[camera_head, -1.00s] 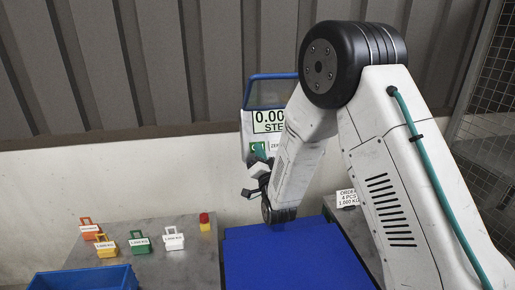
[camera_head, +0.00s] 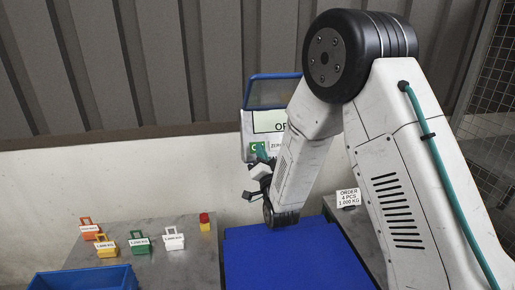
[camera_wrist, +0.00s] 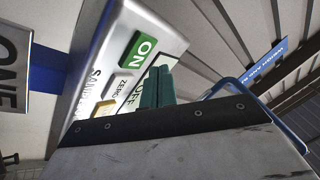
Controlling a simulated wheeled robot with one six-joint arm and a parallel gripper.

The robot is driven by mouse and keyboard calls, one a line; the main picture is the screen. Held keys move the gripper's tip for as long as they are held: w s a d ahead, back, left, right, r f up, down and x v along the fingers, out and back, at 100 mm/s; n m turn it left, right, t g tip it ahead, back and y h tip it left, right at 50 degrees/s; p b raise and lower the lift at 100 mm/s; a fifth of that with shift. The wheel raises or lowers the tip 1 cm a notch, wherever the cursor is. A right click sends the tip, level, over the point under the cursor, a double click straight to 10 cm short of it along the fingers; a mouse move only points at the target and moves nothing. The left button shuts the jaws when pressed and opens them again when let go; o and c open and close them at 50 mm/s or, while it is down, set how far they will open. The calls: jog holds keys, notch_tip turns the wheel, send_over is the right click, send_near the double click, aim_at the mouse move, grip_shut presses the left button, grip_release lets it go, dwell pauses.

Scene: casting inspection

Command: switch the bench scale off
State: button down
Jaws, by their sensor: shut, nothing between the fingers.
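The bench scale's white indicator head (camera_head: 246,122) stands upright at the back centre, partly hidden behind my arm. Its pale display (camera_head: 268,121) shows letters starting "OF"; in the wrist view the display (camera_wrist: 141,72) reads "OFF". The green ON button (camera_head: 257,148) is below the display and also shows in the wrist view (camera_wrist: 138,50), beside a ZERO button (camera_wrist: 124,87). My gripper (camera_head: 262,155) is shut and empty in front of the panel. Its teal fingertips (camera_wrist: 158,70) are close to the panel; I cannot tell whether they touch.
A blue flat surface (camera_head: 290,258) lies below my arm. On the grey table at left stand orange, yellow, green and white tagged weights (camera_head: 173,239) and a red-yellow block (camera_head: 205,222). A blue bin (camera_head: 85,280) is in front. An order card (camera_head: 348,198) stands right.

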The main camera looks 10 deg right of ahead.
jog(key=shift+s+d+r, duration=0.1)
jog(key=shift+s+r, duration=0.2)
jog(key=shift+s, duration=0.4)
jog(key=shift+s+a+r, duration=0.1)
jog(key=shift+s+r, duration=0.25)
jog(key=shift+s, duration=0.35)
jog(key=shift+s+d+r, duration=0.1)
jog(key=shift+s+r, duration=0.2)
jog(key=shift+s, duration=0.4)
